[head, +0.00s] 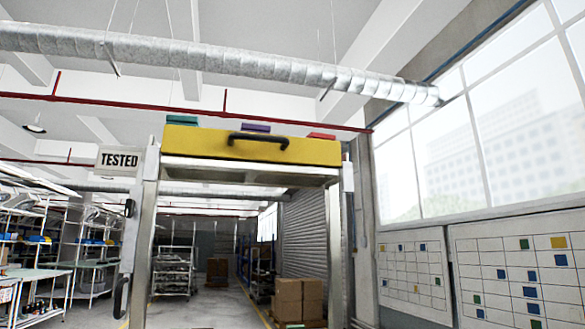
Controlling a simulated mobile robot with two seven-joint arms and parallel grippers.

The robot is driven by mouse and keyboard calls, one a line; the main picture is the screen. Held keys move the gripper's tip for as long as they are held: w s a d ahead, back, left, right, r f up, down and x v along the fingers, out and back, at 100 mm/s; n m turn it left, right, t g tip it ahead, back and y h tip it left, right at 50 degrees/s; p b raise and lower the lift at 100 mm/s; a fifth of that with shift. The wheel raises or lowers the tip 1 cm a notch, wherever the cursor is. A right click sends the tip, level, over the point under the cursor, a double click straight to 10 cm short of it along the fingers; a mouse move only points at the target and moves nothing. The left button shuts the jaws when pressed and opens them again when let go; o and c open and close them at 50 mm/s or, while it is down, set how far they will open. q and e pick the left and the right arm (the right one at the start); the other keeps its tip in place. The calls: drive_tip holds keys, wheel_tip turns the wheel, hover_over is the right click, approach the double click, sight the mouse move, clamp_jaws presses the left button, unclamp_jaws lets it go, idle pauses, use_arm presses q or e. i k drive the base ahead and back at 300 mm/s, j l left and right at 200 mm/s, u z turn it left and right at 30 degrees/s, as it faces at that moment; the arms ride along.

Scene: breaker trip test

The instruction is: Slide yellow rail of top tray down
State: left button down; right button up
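The yellow rail (250,146) runs across the front of the top tray (245,171), high in the middle of the head view. A black handle (258,140) sits at the rail's centre. The grey tray shows from below, between two metal uprights. Green (182,120), purple (256,128) and red (322,136) pieces show above the rail's upper edge. Neither of my grippers is in view, and nothing touches the rail or its handle.
A "TESTED" sign (119,160) is fixed by the left upright (141,240). The right upright (337,250) stands near the wall boards. Cardboard boxes (298,298) and shelves (174,270) stand beyond the open frame. Workbenches (35,273) are at the left.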

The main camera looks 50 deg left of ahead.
sight(177, 140)
drive_tip(key=u, duration=1.9)
